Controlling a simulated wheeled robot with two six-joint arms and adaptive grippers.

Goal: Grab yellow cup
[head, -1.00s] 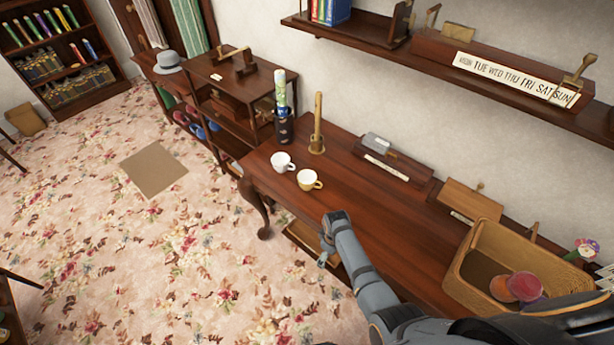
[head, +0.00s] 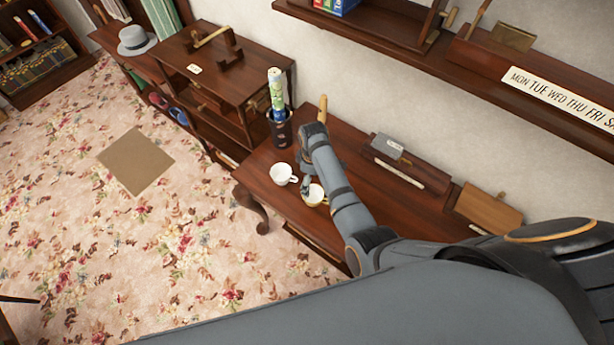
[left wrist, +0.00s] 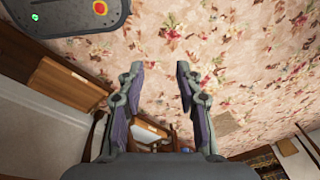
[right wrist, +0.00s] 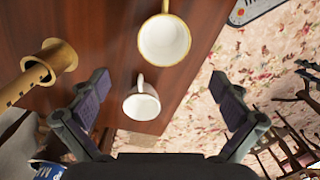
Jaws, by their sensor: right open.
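The yellow cup (head: 316,200), yellow outside and white inside, stands on the brown wooden desk (head: 345,214); my right gripper hides part of it in the head view. It also shows in the right wrist view (right wrist: 165,38), at the top, ahead of the fingers. My right gripper (head: 306,184) is open above the desk by the cup; its spread, empty fingers show in the right wrist view (right wrist: 160,84). A white cup (head: 283,174) stands beside the yellow one and shows between the fingers (right wrist: 142,104). My left gripper (left wrist: 160,68) is open and empty, with carpet behind it.
A pen box (head: 408,168) lies along the wall side of the desk. A wall shelf (head: 470,75) hangs above. The carpet at left is mostly open.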

